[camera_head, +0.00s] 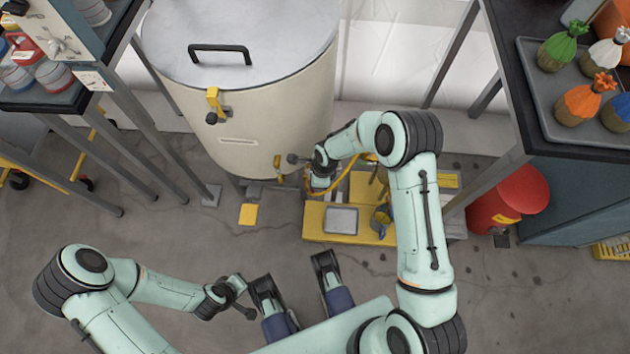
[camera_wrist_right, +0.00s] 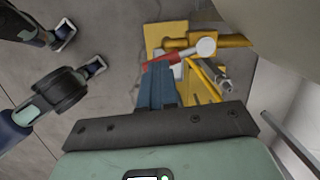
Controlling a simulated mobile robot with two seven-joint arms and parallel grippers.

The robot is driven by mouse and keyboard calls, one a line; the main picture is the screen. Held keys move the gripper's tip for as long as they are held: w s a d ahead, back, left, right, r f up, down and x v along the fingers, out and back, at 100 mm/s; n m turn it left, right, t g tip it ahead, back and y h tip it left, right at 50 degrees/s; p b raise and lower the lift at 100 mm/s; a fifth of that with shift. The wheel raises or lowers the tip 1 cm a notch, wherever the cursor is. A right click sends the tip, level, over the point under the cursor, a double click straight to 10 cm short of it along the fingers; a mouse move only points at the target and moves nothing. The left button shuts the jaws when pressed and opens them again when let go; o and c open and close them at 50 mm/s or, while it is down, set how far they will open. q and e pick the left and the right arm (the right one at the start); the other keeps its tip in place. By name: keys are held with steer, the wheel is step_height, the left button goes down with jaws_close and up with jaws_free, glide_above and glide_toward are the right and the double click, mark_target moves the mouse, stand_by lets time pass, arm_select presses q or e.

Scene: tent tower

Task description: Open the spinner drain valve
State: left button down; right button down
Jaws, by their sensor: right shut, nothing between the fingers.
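The spinner is a cream drum (camera_head: 245,125) with a grey lid at the top centre of the head view. Its drain valve shows in the right wrist view as a yellow pipe (camera_wrist_right: 228,41) and a red lever (camera_wrist_right: 160,60) beside a white round part (camera_wrist_right: 206,47). My right gripper (camera_wrist_right: 158,70) is shut and empty, its blue fingertips close to the lever; contact is unclear. In the head view it (camera_head: 316,182) is low beside the drum's right side, partly hidden by my arm. My left gripper (camera_head: 243,297) hangs at lower left, away from the drum; its jaw gap is unclear.
A yellow stand (camera_head: 316,222) with a grey pad (camera_head: 342,220) and a blue mug (camera_head: 381,218) lies right of the drum's foot. A red bin (camera_head: 508,198) stands farther right. Tables flank both sides; the right one holds a tray (camera_head: 547,103).

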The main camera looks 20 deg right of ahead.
steer(key=shift+a+m, duration=0.35)
steer(key=shift+m, duration=0.25)
stand_by(3.0)
steer(key=shift+d, duration=0.1)
stand_by(0.8)
